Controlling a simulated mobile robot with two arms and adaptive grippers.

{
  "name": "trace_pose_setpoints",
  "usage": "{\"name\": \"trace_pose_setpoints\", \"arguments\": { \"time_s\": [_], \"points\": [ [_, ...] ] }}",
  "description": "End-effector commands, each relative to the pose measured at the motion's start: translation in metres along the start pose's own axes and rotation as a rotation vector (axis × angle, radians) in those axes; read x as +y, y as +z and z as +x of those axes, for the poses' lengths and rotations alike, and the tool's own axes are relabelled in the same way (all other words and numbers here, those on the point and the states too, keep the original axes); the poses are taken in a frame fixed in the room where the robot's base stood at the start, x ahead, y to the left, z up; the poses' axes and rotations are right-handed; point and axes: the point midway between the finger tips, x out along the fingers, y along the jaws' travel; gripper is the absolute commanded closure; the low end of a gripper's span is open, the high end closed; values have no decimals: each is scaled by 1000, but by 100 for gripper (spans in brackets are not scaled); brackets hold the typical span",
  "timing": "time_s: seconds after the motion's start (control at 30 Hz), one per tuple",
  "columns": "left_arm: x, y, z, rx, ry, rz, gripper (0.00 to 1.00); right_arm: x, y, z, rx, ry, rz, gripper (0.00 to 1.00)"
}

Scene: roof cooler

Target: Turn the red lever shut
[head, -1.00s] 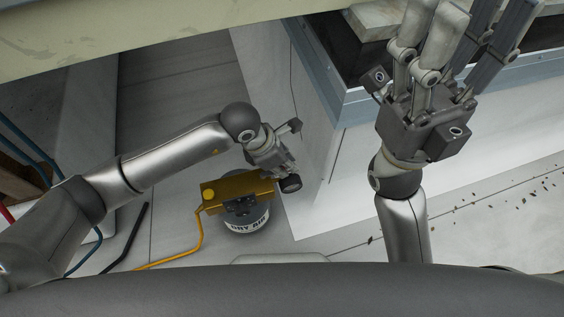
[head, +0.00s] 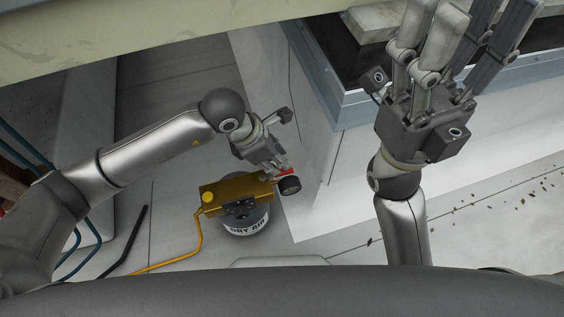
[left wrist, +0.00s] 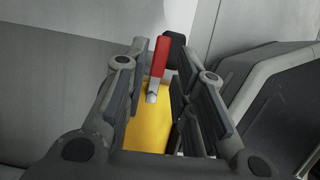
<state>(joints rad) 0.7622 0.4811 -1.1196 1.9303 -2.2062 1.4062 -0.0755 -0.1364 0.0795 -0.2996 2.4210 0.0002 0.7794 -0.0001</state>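The red lever (head: 287,171) shows as a small red strip beside my left gripper's fingers in the head view. In the left wrist view the red lever (left wrist: 160,57) stands upright in the picture, on a short metallic stem above a yellow body. My left gripper (left wrist: 158,85) is open, with its fingers apart on either side of the lever's line and no clear contact. In the head view the left gripper (head: 276,167) is over the right end of the yellow unit (head: 235,191). My right gripper (head: 465,35) is raised, open and empty.
A black round knob (head: 290,185) sits at the unit's right end, close to the lever. The unit is on a grey canister (head: 246,225) labelled "DRY AIR", with a yellow hose (head: 199,235) leaving it. A pale panel (head: 307,130) stands just right of my left gripper.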

Motion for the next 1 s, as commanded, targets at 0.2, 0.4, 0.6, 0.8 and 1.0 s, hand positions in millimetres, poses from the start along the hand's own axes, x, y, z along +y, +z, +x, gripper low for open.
{"name": "trace_pose_setpoints", "arguments": {
  "time_s": [0.2,0.4,0.6,0.8,1.0],
  "points": [
    [1,0,-45,-2,4,1,75,0,0,0,-2,0,0,48],
    [1,0,-66,-1,2,-1,75,0,1,-1,-3,0,0,48],
    [1,0,-70,0,1,-2,75,0,1,-1,-3,0,0,48],
    [1,0,-70,0,1,-2,75,0,1,-1,-4,0,1,48],
    [1,0,-70,0,1,-2,75,0,1,-1,-4,0,1,48]
  ]
}}
